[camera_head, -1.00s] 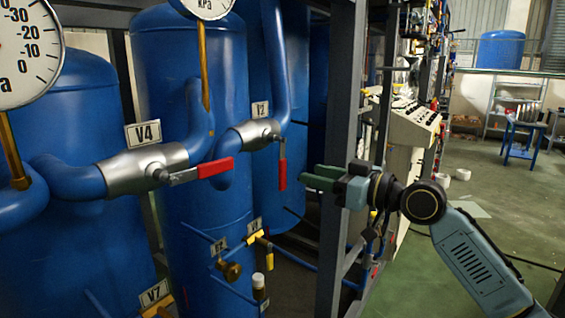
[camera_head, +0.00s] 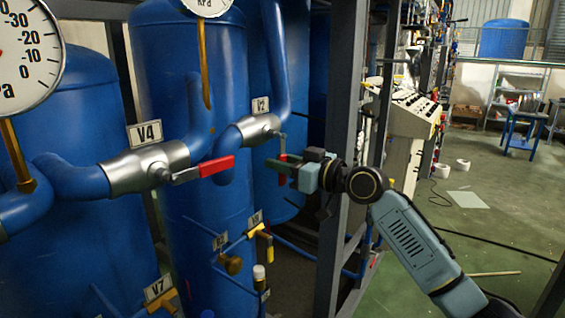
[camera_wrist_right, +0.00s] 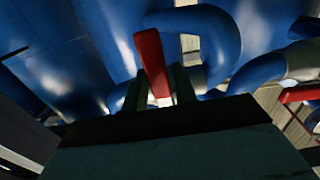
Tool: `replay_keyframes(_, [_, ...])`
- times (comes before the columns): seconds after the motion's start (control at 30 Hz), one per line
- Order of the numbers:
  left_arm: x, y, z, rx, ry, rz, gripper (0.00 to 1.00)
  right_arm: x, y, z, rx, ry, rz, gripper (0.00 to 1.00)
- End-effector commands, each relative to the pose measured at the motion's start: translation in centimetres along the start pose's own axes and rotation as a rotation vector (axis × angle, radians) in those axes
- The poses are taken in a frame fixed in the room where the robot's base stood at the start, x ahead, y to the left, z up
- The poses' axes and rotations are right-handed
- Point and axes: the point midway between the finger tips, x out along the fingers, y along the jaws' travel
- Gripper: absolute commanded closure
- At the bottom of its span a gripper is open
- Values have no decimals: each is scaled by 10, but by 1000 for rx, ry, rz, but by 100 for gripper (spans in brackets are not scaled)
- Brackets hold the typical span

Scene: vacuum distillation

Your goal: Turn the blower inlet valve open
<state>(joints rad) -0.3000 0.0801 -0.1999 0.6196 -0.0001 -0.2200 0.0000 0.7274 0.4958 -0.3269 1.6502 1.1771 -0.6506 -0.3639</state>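A silver valve body (camera_head: 258,127) labelled V2 or similar sits on a blue pipe, with a red lever handle (camera_head: 283,170) hanging down. My right gripper (camera_head: 284,167) is at this handle, its fingers overlapping it in the head view. In the right wrist view the red handle (camera_wrist_right: 152,62) stands between the two dark fingertips (camera_wrist_right: 160,90), which look apart with a gap around it. Firm contact cannot be seen. A second silver valve (camera_head: 146,168), labelled V4, has a red handle (camera_head: 216,166) pointing right. The pictures do not name the blower inlet valve. My left gripper is not in view.
Blue tanks (camera_head: 180,70) stand behind the pipes. A pressure gauge (camera_head: 28,55) is at the upper left. A dark frame post (camera_head: 340,120) rises beside my right gripper. Small yellow-handled valves (camera_head: 258,229) are below. Open green floor (camera_head: 480,240) lies to the right.

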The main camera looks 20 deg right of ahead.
Motion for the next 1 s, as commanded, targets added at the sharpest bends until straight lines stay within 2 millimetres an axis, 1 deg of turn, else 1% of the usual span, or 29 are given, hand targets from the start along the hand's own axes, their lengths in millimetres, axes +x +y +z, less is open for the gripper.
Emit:
replay_keyframes(0.03, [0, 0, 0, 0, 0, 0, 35, 0, 0, 0, 0, 0, 0, 79])
replay_keyframes(0.2, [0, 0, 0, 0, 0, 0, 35, 0, 0, 0, 0, 0, 0, 100])
replay_keyframes(0.47, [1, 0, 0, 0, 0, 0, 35, 0, 0, 0, -2, 0, 0, 100])
replay_keyframes(0.63, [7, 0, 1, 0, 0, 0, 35, -1, 2, 2, -31, -1, 1, 100])
replay_keyframes(0.77, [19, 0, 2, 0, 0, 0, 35, -1, 5, 3, -87, 0, 1, 100])
replay_keyframes(1.0, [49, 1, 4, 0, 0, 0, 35, -4, 14, 2, -267, 0, 2, 100])
